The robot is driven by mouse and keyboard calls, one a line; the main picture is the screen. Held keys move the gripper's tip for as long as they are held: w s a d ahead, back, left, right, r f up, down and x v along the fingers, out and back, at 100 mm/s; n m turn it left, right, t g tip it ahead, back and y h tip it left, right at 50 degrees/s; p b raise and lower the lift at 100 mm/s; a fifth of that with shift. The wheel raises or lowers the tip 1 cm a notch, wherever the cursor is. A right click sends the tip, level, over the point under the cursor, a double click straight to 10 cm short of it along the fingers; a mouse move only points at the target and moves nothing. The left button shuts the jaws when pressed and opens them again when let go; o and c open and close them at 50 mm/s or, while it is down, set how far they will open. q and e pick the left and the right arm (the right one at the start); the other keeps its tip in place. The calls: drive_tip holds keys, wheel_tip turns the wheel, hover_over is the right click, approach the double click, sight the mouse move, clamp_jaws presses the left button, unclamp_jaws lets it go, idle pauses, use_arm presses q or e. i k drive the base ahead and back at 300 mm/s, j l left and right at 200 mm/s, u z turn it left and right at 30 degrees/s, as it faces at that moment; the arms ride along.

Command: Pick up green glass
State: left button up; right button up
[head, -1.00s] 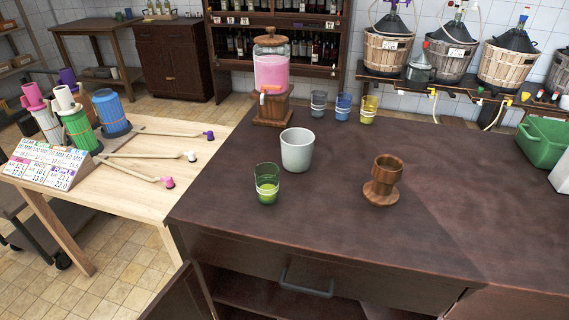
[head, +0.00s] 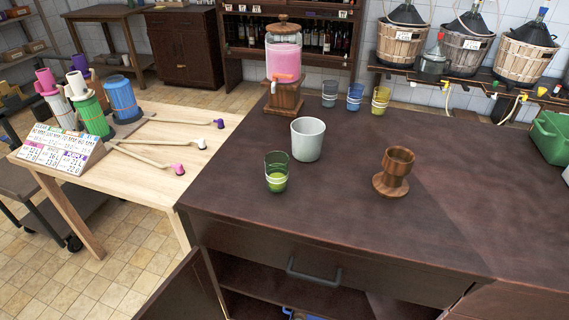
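The green glass (head: 276,172) stands upright on the dark brown counter (head: 330,213), near its front left edge. It is see-through, with pale bands around it and a yellow-green lower part. A pale grey cup (head: 308,139) stands just behind it and to its right, apart from it. Neither of my grippers shows in the head view.
A wooden goblet-like stand (head: 393,173) is to the right. A pink-filled dispenser (head: 284,65) and several banded glasses, including a blue one (head: 354,97), stand at the back. A cabinet door (head: 187,290) hangs open below. A light wooden table (head: 150,150) adjoins on the left.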

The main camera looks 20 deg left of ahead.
sight(276, 162)
drive_tip(key=k+l+z, duration=0.45)
drive_tip(key=k+l, duration=0.5)
drive_tip(key=l, duration=0.15)
